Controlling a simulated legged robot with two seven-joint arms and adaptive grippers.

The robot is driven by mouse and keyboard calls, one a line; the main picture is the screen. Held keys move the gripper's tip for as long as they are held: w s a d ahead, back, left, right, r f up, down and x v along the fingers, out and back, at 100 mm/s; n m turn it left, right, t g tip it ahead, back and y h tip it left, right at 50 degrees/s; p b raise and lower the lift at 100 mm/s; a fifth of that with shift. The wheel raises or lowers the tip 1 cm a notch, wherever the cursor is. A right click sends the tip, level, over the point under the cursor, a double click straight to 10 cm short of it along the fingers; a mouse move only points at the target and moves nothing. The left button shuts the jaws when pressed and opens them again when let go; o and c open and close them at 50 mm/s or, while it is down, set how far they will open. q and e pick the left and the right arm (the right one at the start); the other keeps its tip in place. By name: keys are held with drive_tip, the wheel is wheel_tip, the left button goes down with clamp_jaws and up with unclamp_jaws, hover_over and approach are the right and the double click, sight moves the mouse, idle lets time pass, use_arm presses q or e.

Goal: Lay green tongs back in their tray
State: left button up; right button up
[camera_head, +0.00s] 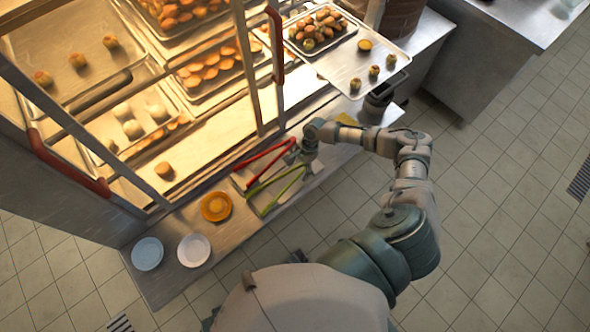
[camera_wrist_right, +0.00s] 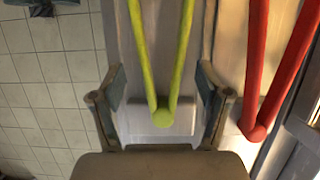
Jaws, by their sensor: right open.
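The green tongs (camera_head: 277,188) lie spread in a narrow V on the metal counter area in the head view, with their joined end near my right gripper (camera_head: 305,155). In the right wrist view the green tongs (camera_wrist_right: 162,112) have their joined end between the two fingers of my open right gripper (camera_wrist_right: 160,88), with a gap on each side. A pale metal surface, seemingly a tray (camera_wrist_right: 158,45), shows beneath them; I cannot tell if they touch it. My left gripper is not in view.
Red tongs (camera_head: 264,160) lie beside the green ones, towards the glass case. An orange plate (camera_head: 216,207), a white plate (camera_head: 194,250) and a blue plate (camera_head: 147,253) stand on the counter at the lower left. A tray of pastries (camera_head: 343,72) is at the upper right.

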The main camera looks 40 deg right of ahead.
drive_tip(key=shift+d, duration=0.3)
drive_tip(key=shift+w+d+r, duration=0.1)
drive_tip(key=shift+d+r, duration=0.15)
drive_tip(key=v, duration=1.1)
drive_tip(key=s+a+f+n+t, duration=0.1)
drive_tip(key=s+a+f+n, duration=0.1)
drive_tip(key=s+a+n, duration=0.45)
drive_tip(key=s+a+f+n, duration=0.2)
drive_tip(key=s+a+n, duration=0.15)
drive_tip(key=a, duration=0.55)
drive_tip(key=s+a+f+n+t, duration=0.1)
drive_tip(key=s+a+f+n, duration=0.1)
drive_tip(key=s+a+n, duration=0.35)
drive_tip(key=s+d+n+t+h, duration=0.1)
drive_tip(key=s+d+n+h, duration=0.25)
drive_tip(key=s+d, duration=0.2)
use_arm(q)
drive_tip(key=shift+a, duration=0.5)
use_arm(e)
drive_tip(key=s+f, duration=0.2)
drive_tip(key=f, duration=1.1)
drive_tip(key=s+f, duration=0.3)
drive_tip(key=f, duration=1.1)
drive_tip(key=shift+a+f+g, duration=0.25)
drive_tip(key=shift+g, duration=0.15)
